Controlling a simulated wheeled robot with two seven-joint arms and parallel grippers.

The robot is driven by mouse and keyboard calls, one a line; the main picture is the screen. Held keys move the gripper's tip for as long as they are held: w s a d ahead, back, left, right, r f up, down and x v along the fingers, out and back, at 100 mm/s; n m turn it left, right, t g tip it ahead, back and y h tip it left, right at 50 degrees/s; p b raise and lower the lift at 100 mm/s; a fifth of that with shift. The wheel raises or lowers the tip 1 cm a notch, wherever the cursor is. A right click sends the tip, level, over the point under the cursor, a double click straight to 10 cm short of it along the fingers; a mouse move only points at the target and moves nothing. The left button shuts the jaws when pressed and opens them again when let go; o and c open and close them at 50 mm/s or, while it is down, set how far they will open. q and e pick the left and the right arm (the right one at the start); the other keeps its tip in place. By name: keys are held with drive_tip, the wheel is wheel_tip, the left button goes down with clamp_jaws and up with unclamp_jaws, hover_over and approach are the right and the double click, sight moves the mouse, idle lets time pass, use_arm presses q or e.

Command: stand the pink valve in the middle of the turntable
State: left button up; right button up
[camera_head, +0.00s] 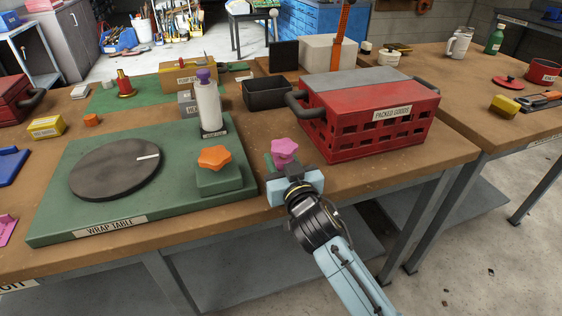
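The pink valve (285,151) is star-shaped and shows at the tips of my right gripper (284,166), in front of the red crate's left end. The fingers appear closed around its lower part, which they mostly hide. The turntable (116,168) is a dark round disc with a white mark near its right rim, on the green wrap table board (50,211). Its top is empty. My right gripper is to the right of the board, near the bench's front edge. My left gripper is not in view.
An orange star knob (214,157) on a green block and a white roll post (207,104) stand between turntable and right gripper. The red packed goods crate (368,114) is behind right. A black bin (267,94) is behind. A pink piece (6,229) lies at the left edge.

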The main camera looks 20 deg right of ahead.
drive_tip(key=o, duration=1.3)
drive_tip(key=shift+f, duration=0.1)
drive_tip(key=shift+c, duration=0.2)
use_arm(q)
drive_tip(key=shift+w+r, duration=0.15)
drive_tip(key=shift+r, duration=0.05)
use_arm(e)
drive_tip(key=shift+r, duration=0.2)
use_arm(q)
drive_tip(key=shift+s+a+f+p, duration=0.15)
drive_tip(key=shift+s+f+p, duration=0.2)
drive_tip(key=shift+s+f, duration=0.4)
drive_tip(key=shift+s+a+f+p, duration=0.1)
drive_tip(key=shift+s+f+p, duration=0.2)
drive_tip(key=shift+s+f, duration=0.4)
use_arm(e)
drive_tip(key=s, duration=1.2)
drive_tip(key=shift+d, duration=0.2)
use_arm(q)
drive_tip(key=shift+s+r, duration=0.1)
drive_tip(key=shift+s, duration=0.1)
